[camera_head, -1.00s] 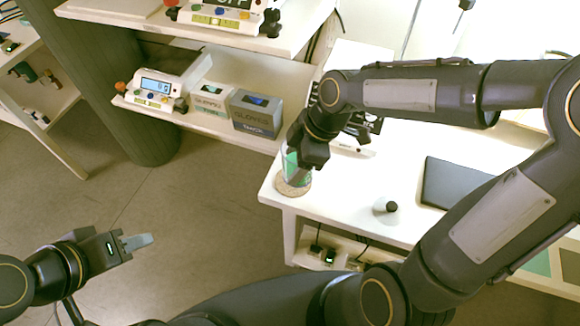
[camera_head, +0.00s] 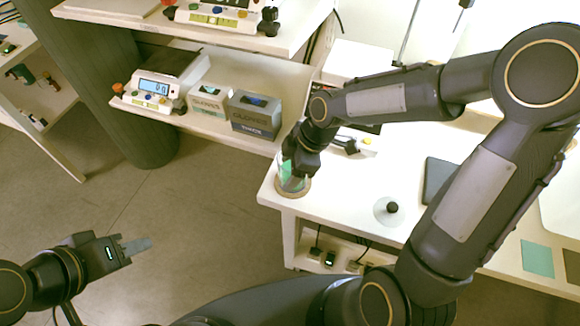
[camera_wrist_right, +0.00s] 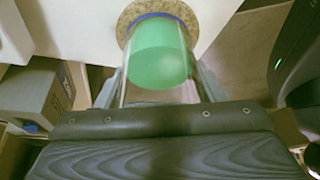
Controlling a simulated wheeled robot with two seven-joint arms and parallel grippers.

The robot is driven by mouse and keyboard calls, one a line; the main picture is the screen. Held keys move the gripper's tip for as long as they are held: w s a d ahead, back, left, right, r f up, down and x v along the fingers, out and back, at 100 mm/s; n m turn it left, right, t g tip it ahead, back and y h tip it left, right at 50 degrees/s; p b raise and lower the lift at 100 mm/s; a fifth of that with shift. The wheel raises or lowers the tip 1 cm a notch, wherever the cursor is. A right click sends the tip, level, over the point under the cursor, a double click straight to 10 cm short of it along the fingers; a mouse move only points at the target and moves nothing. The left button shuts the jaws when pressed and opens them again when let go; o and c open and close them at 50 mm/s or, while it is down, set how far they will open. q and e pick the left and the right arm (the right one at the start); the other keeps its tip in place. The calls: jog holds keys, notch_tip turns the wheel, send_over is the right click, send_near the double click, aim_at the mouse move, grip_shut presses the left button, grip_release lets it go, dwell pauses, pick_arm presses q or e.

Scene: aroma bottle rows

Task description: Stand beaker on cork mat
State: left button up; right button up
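The beaker (camera_head: 291,181) is clear glass with green contents. It is at the near left corner of the white table, over the round cork mat (camera_head: 293,192). In the right wrist view the beaker (camera_wrist_right: 158,62) lies between the fingers of my right gripper (camera_wrist_right: 158,88), and its blue-ringed base is against or just above the cork mat (camera_wrist_right: 130,14); I cannot tell if they touch. My right gripper (camera_head: 296,168) is closed around the beaker's sides.
A flask with a dark stopper (camera_head: 391,208) stands right of the mat. A dark flat pad (camera_head: 436,181) lies farther right. Glove boxes (camera_head: 254,114) and a scale (camera_head: 158,86) sit on the shelf behind. The table edge is close to the mat.

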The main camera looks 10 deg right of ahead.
jog(key=o, duration=0.3)
jog(key=shift+r, duration=0.1)
jog(key=shift+r, duration=0.3)
jog(key=w+p+v, duration=0.1)
jog(key=p+v, duration=0.1)
jog(key=v, duration=0.9)
jog(key=s+d+m+t, duration=0.1)
jog(key=s+m, duration=0.4)
jog(key=s+d+r+m+t, duration=0.1)
jog(key=s+d+m+t, duration=0.1)
jog(key=s+m, duration=0.4)
jog(key=s+d+m+t, duration=0.1)
jog(key=s+d+m, duration=0.1)
jog(key=s+m, duration=0.3)
jog(key=shift+s+d+r+m+t+h, duration=0.25)
jog(key=shift+r+m+t+h, duration=0.15)
jog(key=shift+m, duration=0.3)
